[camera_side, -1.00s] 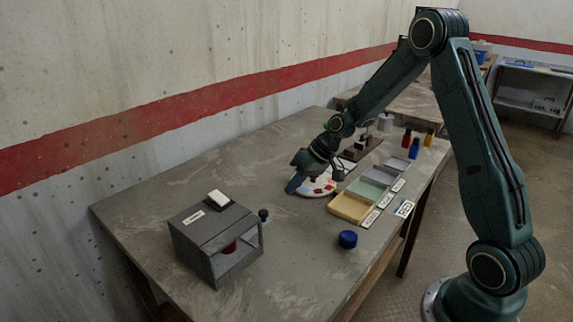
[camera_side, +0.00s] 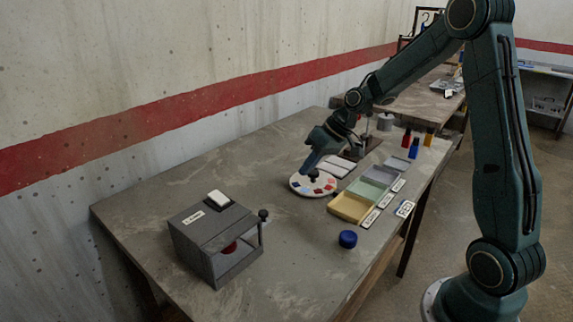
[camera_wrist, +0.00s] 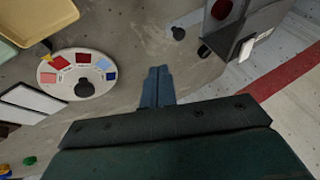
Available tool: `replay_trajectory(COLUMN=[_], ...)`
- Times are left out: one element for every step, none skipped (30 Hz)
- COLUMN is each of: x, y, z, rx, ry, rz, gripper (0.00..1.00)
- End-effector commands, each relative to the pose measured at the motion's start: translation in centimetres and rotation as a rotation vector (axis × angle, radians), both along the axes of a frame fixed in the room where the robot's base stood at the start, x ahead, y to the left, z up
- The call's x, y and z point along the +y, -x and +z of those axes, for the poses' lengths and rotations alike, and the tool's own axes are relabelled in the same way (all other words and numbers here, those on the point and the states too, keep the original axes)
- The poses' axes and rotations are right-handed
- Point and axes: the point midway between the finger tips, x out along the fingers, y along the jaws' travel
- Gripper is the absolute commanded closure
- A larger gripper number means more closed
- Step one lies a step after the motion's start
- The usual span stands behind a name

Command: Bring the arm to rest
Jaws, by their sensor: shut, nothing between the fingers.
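My gripper (camera_side: 306,169) is shut and empty, its blue fingers pressed together above the table near the round palette. In the wrist view the closed fingers (camera_wrist: 157,86) point over bare grey table. The white round palette (camera_side: 313,184) with coloured patches and a dark knob lies on the table just below the fingers in the side view. It also shows at the left of the wrist view (camera_wrist: 110,84). The gap between fingers and palette is hard to judge.
A grey box (camera_side: 217,238) with a red thing inside stands at the front left. Yellow, green and grey trays (camera_side: 350,207) line the right edge, with small bottles (camera_side: 414,148) behind. The table's middle is clear.

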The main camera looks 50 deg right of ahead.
Motion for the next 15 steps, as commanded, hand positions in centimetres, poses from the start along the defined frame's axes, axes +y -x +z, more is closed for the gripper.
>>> replay_trajectory(x=[0.6, 0.8, 1.2, 1.5, 1.9, 2.3, 2.7, 3.0, 3.5, 3.8, 4.1, 4.6, 4.9, 5.2, 5.6], y=[0.3, 0.5, 0.9, 1.2, 1.5, 2.0, 2.4, 2.8, 3.3, 3.8, 4.2, 4.8, 5.3, 5.8, 6.4], z=[0.7, 1.1, 1.6, 2.1, 2.5, 3.1, 3.5, 4.0, 4.6, 5.0, 5.4, 6.0, 6.4, 6.8, 7.3], rx=[-0.001, -0.001, 0.001, 0.003, 0.003, 0.004, 0.006, 0.006, 0.007, 0.009, 0.010, 0.009, 0.011, 0.010, 0.010], ry=[0.013, 0.022, 0.035, 0.044, 0.055, 0.070, 0.080, 0.092, 0.107, 0.117, 0.128, 0.142, 0.153, 0.162, 0.175], rz=[0.007, 0.010, 0.013, 0.017, 0.021, 0.023, 0.027, 0.029, 0.031, 0.033, 0.034, 0.035, 0.036, 0.037, 0.038], gripper=[1.00, 1.00, 1.00, 1.00, 1.00, 1.00, 1.00, 1.00, 1.00, 1.00, 1.00, 1.00, 1.00, 1.00, 1.00])
